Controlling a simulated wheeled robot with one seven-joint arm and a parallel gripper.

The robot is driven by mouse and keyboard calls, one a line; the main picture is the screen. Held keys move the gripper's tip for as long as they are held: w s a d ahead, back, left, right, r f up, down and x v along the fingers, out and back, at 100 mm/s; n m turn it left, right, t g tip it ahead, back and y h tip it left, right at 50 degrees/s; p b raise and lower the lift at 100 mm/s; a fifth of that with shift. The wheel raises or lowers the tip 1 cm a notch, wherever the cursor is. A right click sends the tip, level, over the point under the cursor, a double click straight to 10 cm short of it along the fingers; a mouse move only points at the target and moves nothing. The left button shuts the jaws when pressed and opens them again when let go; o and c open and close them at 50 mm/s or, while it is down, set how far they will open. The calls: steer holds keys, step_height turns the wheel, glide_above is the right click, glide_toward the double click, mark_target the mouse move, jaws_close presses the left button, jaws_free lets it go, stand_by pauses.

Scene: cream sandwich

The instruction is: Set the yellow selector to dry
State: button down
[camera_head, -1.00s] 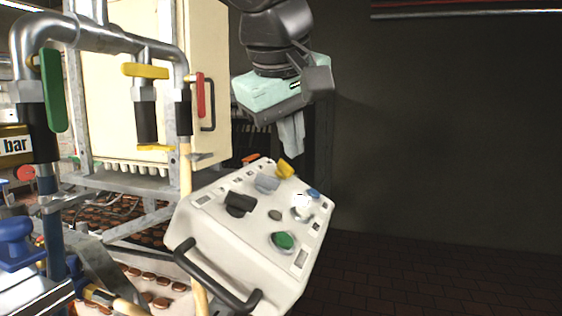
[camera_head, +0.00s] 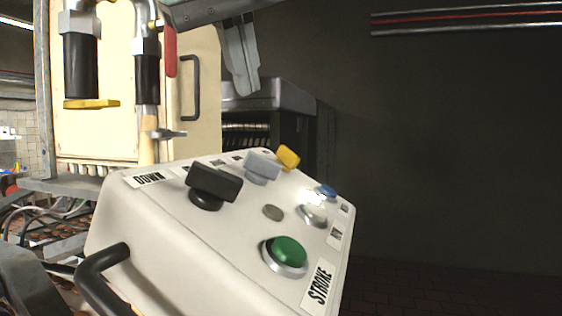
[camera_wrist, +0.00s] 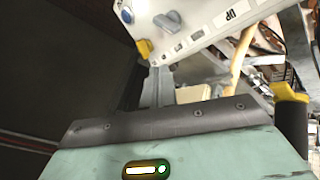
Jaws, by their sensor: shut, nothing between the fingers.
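The yellow selector (camera_head: 288,157) is a small knob at the far edge of the white control panel (camera_head: 160,205). In the wrist view the yellow selector (camera_wrist: 143,48) shows near the fingertips. Its small labels cannot be read, so I cannot tell its setting. My gripper (camera_head: 247,88) is shut and empty, its fingers pointing down, above and left of the selector in the head view. In the wrist view my gripper (camera_wrist: 160,72) lies close to the selector; contact cannot be confirmed.
Near the selector are a grey selector (camera_head: 262,166), a black selector (camera_head: 212,184), a blue button (camera_head: 327,191), a white button (camera_head: 313,214) and a green button (camera_head: 288,252). A black handle (camera_head: 95,280) juts from the panel's near side. Pipes and a cream cabinet (camera_head: 105,135) stand left.

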stand_by(0.3)
steer(key=p, duration=0.2)
glide_toward(285, 166)
steer(key=a+f, duration=0.2)
steer(key=f, duration=0.1)
steer(key=shift+w+f, duration=0.1)
steer(key=shift+w, duration=0.15)
steer(key=shift+w+d+f+p, duration=0.25)
steer(key=shift+w+d+p, duration=0.1)
steer(key=shift+w+d, duration=0.2)
steer(key=shift+w+d+f+p, duration=0.3)
steer(key=shift+w+d, duration=0.25)
steer(key=shift+w+d+f, duration=0.25)
steer(key=shift+w, duration=0.1)
